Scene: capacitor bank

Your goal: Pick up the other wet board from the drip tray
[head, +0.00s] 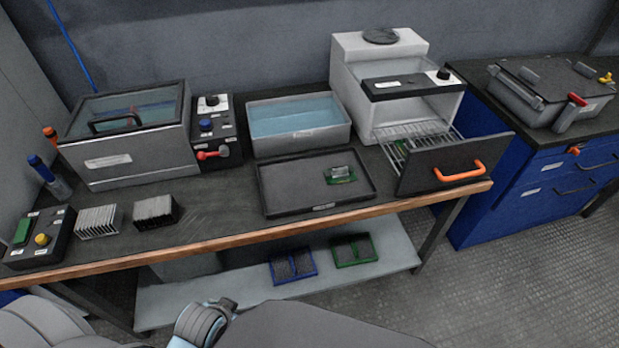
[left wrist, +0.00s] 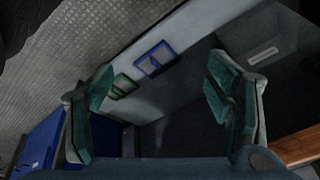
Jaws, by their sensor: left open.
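The drip tray (head: 288,192) is a shallow black tray at the front middle of the workbench in the head view. A small green board (head: 340,175) with a pale component on it lies in the tray's right half. No second board shows in the tray. My left gripper (left wrist: 160,105) is open and empty in the left wrist view, its green-padded fingers wide apart. The left wrist view looks down past the bench edge at the lower shelf and floor. It shows neither the board nor the drip tray. My right gripper is not in view.
A water-filled basin (head: 298,134) stands behind the tray. To the right, an oven's drawer front (head: 430,168) with an orange handle is pulled out, exposing a wire rack (head: 408,137). Two slotted racks (head: 155,211) stand left. The wooden bench edge (head: 235,239) runs along the front.

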